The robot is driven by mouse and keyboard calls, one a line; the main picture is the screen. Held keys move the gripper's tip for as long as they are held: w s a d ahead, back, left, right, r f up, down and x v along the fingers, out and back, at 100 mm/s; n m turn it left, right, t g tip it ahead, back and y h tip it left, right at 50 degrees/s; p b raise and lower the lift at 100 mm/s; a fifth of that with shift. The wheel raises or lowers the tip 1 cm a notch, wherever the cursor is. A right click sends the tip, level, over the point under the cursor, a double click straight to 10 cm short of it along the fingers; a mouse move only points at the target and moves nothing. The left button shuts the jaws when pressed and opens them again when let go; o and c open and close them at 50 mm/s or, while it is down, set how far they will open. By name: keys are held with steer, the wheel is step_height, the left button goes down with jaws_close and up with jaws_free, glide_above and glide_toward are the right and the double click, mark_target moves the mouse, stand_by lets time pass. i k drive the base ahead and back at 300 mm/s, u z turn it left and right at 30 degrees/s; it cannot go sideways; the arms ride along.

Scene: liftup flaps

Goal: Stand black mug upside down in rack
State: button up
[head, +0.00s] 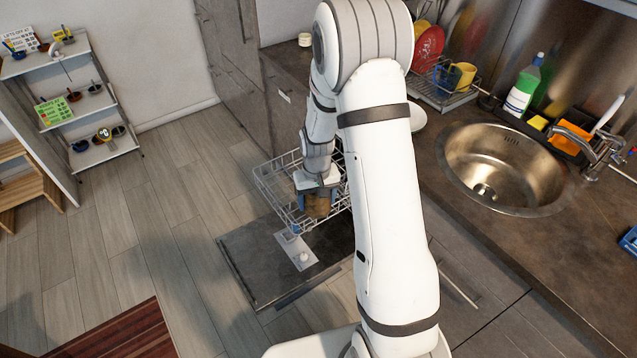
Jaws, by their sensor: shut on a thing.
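The rack (268,184) is a grey wire dishwasher basket, pulled out above the lowered dark door. My gripper (318,194) points down into the rack and is shut on a small brownish thing (318,208). This thing is mug-sized, but its handle and which way up it is cannot be made out. I see no clearly black mug; whether the held thing is that mug is not clear from this view. Whether it touches the rack floor is also unclear. My arm hides the right part of the rack.
The dishwasher door (250,262) lies open below the rack. The counter on the right holds a round sink (505,165), a soap bottle (523,88) and a dish drainer (446,97) with a yellow mug (461,76). A shelf (105,152) stands far left. The floor between is clear.

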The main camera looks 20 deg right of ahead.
mark_target(285, 178)
steer(key=i, duration=0.85)
steer(key=u, duration=0.05)
